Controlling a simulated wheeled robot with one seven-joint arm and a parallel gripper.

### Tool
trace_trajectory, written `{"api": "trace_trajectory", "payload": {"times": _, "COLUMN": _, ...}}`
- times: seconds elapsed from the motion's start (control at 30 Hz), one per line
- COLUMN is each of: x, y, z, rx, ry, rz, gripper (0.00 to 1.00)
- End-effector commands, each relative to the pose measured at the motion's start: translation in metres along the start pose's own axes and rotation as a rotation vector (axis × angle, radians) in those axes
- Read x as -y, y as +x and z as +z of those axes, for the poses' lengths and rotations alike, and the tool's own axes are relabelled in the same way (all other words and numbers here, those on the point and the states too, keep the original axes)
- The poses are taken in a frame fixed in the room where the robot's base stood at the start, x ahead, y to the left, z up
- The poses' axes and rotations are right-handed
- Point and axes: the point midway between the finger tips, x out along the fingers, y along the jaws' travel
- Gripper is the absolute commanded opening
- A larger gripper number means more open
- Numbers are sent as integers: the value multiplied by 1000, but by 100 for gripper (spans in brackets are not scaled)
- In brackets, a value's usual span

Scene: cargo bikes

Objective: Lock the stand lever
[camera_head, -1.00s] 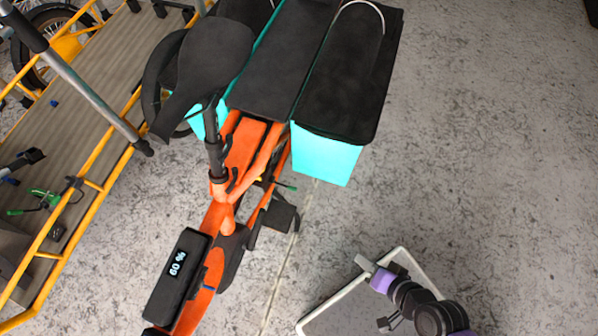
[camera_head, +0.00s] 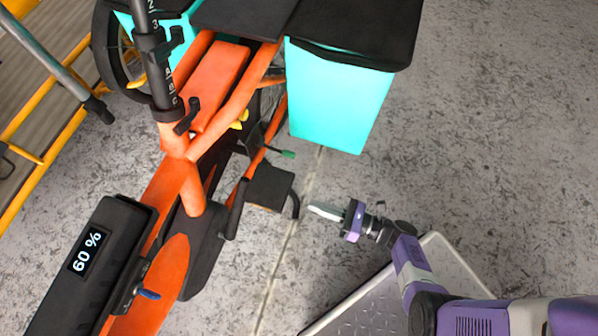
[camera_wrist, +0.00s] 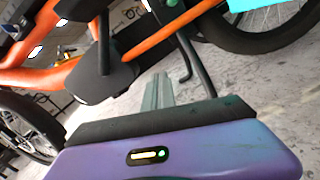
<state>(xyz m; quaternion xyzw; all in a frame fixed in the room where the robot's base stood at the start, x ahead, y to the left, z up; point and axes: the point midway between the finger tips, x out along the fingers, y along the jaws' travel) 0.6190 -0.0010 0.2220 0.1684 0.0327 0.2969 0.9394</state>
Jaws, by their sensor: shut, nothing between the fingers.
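The orange cargo bike (camera_head: 197,200) stands on the left in the head view. A thin lever with a green tip (camera_head: 288,154) sticks out from its side below the frame, under the cyan bag; I take it for the stand lever. My gripper (camera_head: 312,210) is shut and empty, right of the bike's black pedal (camera_head: 270,187) and apart from the lever. In the wrist view my closed fingers (camera_wrist: 157,90) point towards the bike's underside, with the pedal (camera_wrist: 105,78) on the left.
A cyan bag (camera_head: 335,100) hangs over the lever's area. A dark curved rod (camera_head: 295,205) is close to my fingertips. A blue lever (camera_head: 148,294) sits beside the battery (camera_head: 85,265). The floor on the right is clear.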

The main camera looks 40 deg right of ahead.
Motion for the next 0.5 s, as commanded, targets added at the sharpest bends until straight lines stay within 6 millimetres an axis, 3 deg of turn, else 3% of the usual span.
{"api": "trace_trajectory", "payload": {"times": 0.03, "x": 17, "y": -1, "z": -4, "rx": 59, "ry": 31, "rz": -5, "gripper": 0}}
{"api": "trace_trajectory", "payload": {"times": 0.2, "x": 38, "y": -5, "z": 15, "rx": 184, "ry": 96, "rz": -6, "gripper": 0}}
{"api": "trace_trajectory", "payload": {"times": 0.37, "x": 41, "y": 1, "z": 23, "rx": 210, "ry": 107, "rz": -3, "gripper": 0}}
{"api": "trace_trajectory", "payload": {"times": 0.5, "x": 39, "y": 20, "z": 27, "rx": 209, "ry": 107, "rz": 1, "gripper": 0}}
